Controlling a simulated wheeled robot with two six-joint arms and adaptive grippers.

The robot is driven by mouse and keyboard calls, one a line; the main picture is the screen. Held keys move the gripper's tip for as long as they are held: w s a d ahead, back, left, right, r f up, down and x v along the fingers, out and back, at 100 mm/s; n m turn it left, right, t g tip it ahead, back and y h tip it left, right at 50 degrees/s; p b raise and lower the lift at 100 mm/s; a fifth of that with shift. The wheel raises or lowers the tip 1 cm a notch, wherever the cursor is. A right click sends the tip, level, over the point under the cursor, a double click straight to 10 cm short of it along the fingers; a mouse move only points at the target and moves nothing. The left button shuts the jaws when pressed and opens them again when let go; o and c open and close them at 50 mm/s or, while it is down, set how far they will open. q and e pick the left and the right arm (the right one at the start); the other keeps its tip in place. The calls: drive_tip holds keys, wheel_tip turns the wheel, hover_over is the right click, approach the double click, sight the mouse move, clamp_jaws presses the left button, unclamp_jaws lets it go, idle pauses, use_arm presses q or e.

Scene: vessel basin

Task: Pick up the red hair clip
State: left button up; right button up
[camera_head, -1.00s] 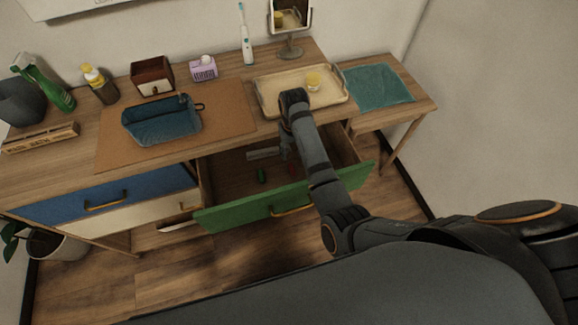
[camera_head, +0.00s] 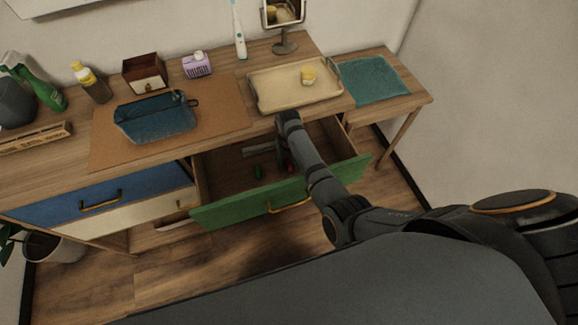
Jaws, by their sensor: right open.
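The red hair clip (camera_head: 290,168) is a small red patch inside the open green-fronted drawer (camera_head: 235,211), partly hidden by my right arm. My right gripper (camera_head: 283,163) is open and reaches down into the drawer, right beside the red clip. Its fingertips are small and dark here, and I cannot tell whether they touch the clip. My left gripper is not in view.
A small green item (camera_head: 258,172) lies in the drawer left of the clip, with a grey object (camera_head: 258,151) behind it. The drawer walls enclose the gripper.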

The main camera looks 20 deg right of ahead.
drive_tip(key=shift+f, duration=0.2)
drive_tip(key=c, duration=0.8)
drive_tip(key=shift+r, duration=0.1)
